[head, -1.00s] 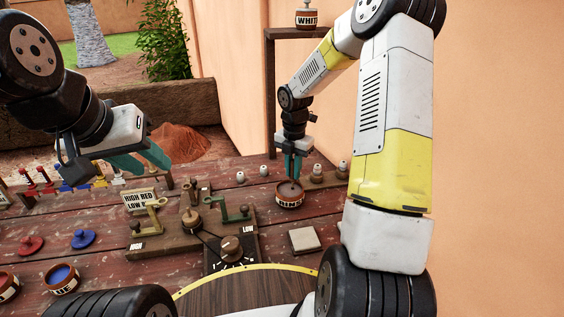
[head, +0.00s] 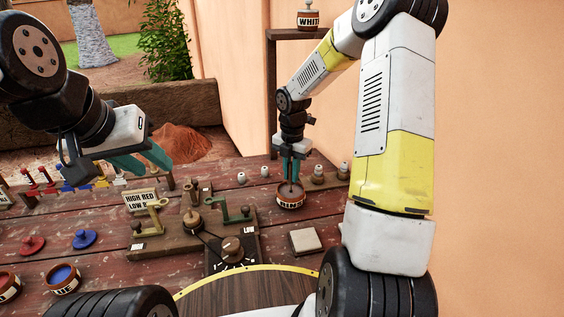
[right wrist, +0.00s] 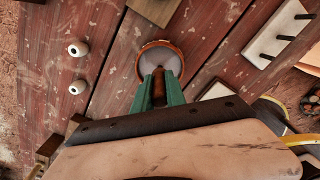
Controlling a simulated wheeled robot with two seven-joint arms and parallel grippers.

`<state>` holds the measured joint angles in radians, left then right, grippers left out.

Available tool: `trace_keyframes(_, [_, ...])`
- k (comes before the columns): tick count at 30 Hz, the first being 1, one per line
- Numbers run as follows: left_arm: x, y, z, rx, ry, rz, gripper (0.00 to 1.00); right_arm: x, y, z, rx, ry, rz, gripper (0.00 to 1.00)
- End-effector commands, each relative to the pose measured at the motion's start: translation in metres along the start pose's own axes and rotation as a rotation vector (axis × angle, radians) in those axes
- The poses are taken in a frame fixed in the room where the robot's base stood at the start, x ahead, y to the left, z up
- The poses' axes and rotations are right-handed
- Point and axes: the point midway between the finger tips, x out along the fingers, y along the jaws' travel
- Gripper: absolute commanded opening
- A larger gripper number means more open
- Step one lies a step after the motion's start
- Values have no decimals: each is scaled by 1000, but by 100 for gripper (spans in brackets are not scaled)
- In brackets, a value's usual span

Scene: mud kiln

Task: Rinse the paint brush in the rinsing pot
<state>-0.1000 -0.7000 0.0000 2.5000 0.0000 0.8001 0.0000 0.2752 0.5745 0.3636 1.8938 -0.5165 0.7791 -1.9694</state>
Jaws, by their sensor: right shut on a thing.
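The rinsing pot (head: 290,201) is a small brown pot with a lettered white label, standing on the red plank table. It also shows below the fingers in the right wrist view (right wrist: 148,62), with greyish contents. My right gripper (head: 291,179) is directly above the pot, pointing down, shut on the paint brush. The brush (right wrist: 159,88) shows as a brown handle between the teal fingers. Its lower end reaches into the pot's mouth; the bristles are hidden. My left gripper (head: 150,160) is empty, its teal fingers apart, above the table's far left part.
A wooden fixture with levers and a dial (head: 232,246) stands left of the pot. A pale square tile (head: 304,241) lies in front of it. Small white-topped knobs (head: 265,171) are behind. Blue (head: 62,278) and red paint pots stand at the left.

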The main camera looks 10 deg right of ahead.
Motion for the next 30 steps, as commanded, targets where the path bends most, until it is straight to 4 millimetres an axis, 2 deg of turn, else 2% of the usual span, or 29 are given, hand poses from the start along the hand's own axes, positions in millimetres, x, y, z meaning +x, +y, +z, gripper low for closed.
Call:
trace_keyframes(13, [0,0,0,0,0,0,36,-3,0,0,0,-1,0,0])
trace_keyframes(30, [0,0,0,0,0,0,36,-42,0,0,0,-2,1,0])
